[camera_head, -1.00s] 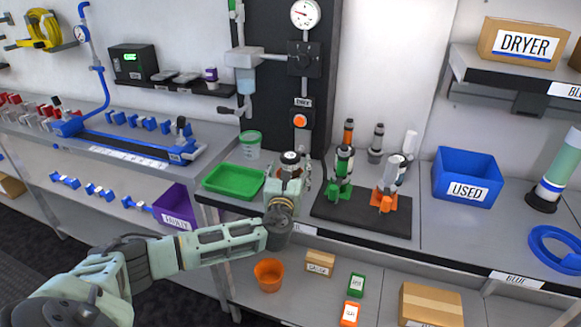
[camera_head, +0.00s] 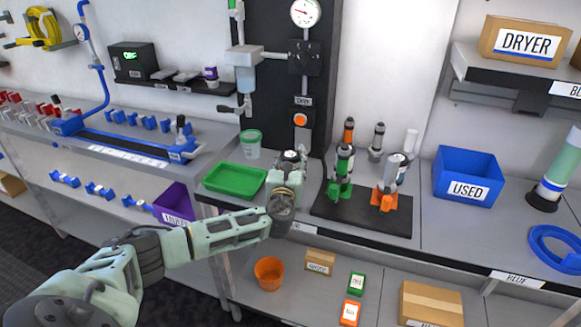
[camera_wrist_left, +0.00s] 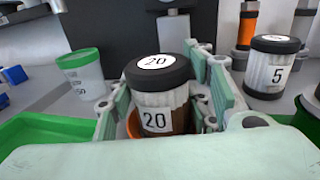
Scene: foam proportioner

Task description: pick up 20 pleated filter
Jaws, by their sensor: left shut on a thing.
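The 20 pleated filter (camera_wrist_left: 156,122) is a pale pleated cylinder with a black cap, marked 20 on its top and side. It stands about upright in the wrist view. My left gripper (camera_wrist_left: 165,108) is shut on it, with a green finger at each side. In the head view the filter's dark cap (camera_head: 291,156) shows above my left gripper (camera_head: 287,176), at the bench between the green tray and the black stand. The filter's lower end is hidden. An orange edge shows beside it in the wrist view. My right gripper is not in view.
A green tray (camera_head: 233,181) and a lidded tub (camera_head: 251,143) are to the left. A black stand board (camera_head: 360,213) with green and orange holders is close on the right. A filter marked 5 (camera_wrist_left: 272,70) is there. A blue USED bin (camera_head: 466,168) stands farther right.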

